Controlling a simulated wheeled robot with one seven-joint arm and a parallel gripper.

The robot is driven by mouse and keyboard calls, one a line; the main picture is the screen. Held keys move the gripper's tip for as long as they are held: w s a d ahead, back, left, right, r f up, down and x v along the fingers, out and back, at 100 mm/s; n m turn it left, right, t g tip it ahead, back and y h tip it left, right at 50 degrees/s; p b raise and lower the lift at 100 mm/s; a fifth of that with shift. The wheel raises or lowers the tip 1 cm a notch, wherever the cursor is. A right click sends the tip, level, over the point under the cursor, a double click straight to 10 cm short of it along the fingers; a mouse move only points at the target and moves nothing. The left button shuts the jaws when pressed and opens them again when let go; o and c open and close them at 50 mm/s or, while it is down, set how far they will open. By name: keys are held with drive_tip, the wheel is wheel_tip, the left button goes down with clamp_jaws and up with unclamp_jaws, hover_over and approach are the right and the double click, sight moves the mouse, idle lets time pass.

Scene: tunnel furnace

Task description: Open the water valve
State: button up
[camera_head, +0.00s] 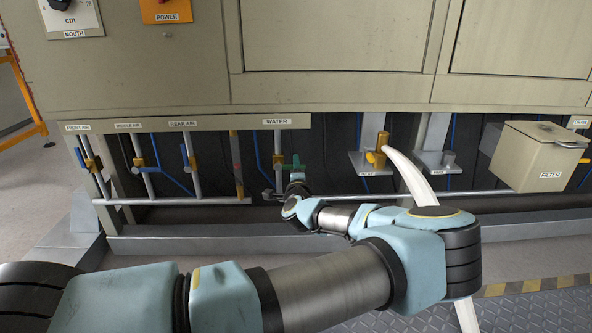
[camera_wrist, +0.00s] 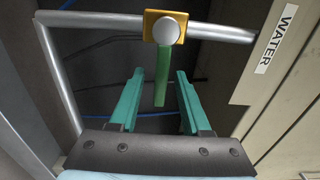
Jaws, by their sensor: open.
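The water valve has a green lever handle (camera_wrist: 161,80) and a brass body (camera_wrist: 165,27) on a silver pipe. In the wrist view the lever points down from the body, between the two green fingers of my gripper (camera_wrist: 158,98). The fingers are open, with a gap on each side of the lever. In the head view the valve (camera_head: 279,161) is on the pipe below the WATER label (camera_head: 276,122), with my gripper (camera_head: 292,168) right at it, partly hidden by my wrist. The label also shows in the wrist view (camera_wrist: 277,38).
To the left are the rear air (camera_head: 189,163), middle air (camera_head: 141,163) and front air (camera_head: 91,164) valves. To the right are a brass valve (camera_head: 377,157) on the inlet pipe and the beige filter box (camera_head: 540,158). A horizontal rail (camera_head: 180,201) runs below the valves.

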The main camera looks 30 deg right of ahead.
drive_tip(key=shift+w, duration=0.1)
clamp_jaws()
idle(0.3)
idle(1.1)
